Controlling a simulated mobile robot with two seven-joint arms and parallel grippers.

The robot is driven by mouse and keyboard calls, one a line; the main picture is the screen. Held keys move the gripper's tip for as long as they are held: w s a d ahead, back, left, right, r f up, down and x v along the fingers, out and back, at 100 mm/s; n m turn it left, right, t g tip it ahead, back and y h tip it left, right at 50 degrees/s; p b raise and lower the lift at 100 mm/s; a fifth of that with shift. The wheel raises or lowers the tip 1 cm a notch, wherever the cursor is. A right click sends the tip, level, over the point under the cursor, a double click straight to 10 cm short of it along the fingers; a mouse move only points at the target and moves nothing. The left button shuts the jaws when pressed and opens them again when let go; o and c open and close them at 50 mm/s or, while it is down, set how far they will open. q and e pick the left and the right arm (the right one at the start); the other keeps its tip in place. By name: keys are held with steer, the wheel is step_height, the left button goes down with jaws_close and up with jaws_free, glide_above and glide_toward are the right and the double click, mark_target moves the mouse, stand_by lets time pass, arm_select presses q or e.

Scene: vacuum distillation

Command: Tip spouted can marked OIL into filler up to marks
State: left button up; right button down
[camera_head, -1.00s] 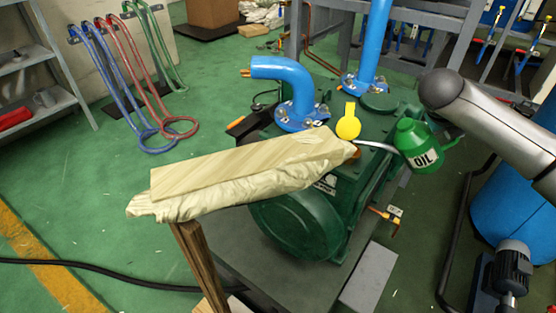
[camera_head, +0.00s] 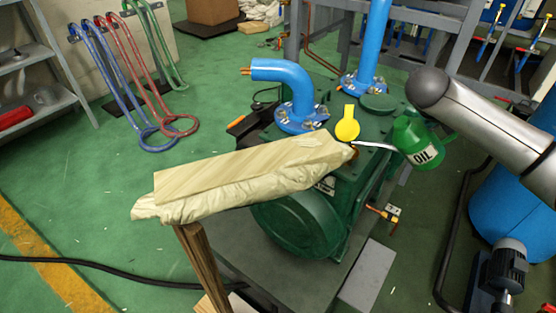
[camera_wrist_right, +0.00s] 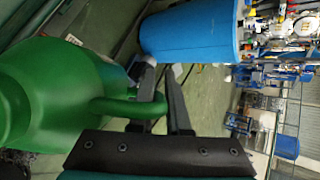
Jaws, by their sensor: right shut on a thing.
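The green spouted can marked OIL (camera_head: 415,142) is held in the air over the right side of the green pump (camera_head: 300,222), tilted with its thin pale spout (camera_head: 375,145) running left. The spout tip ends close to a small orange-brown fitting (camera_head: 354,152), below a yellow round tab (camera_head: 347,128). I cannot tell whether the tip is inside an opening, or whether oil flows. The level marks cannot be made out. In the right wrist view, my right gripper (camera_wrist_right: 159,80) is shut on the handle of the can (camera_wrist_right: 50,95). My left gripper is not in view.
Blue pipes (camera_head: 290,85) rise from the pump. A blue tank (camera_head: 510,205) and a small motor (camera_head: 505,265) stand right. Green floor is open at left.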

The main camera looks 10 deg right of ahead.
steer(key=shift+r, duration=0.2)
steer(key=shift+w+a+r+h+b, duration=0.1)
steer(key=shift+a+r+h+b, duration=0.15)
steer(key=shift+r, duration=0.3)
steer(key=shift+w+a+r+h+b, duration=0.1)
steer(key=shift+r+h+b, duration=0.1)
steer(key=shift+r+h, duration=0.25)
steer(key=shift+r, duration=0.1)
stand_by(0.4)
steer(key=shift+w+a+r+n+h+b, duration=0.15)
steer(key=shift+a+r+h+b, duration=0.1)
steer(key=shift+r, duration=0.25)
steer(key=shift+a+r+n+h+b, duration=0.15)
steer(key=shift+a+r, duration=0.1)
steer(key=shift+r, duration=0.2)
steer(key=shift+r, duration=0.15)
stand_by(0.4)
steer(key=shift+w+a+r+g+h, duration=0.15)
steer(key=shift+a+r+h, duration=0.15)
steer(key=shift+r, duration=0.15)
steer(key=shift+w+a+r+g+h, duration=0.15)
steer(key=shift+a+r+h, duration=0.15)
steer(key=shift+r, duration=0.15)
steer(key=shift+s, duration=0.1)
steer(key=shift+w+a+r+n+h+p, duration=0.15)
steer(key=shift+a+r+n+h+p, duration=0.25)
steer(key=shift+p, duration=0.65)
steer(key=shift+w+a+r+h+p, duration=0.1)
steer(key=shift+a+r+p, duration=0.15)
steer(key=shift+r+p, duration=0.55)
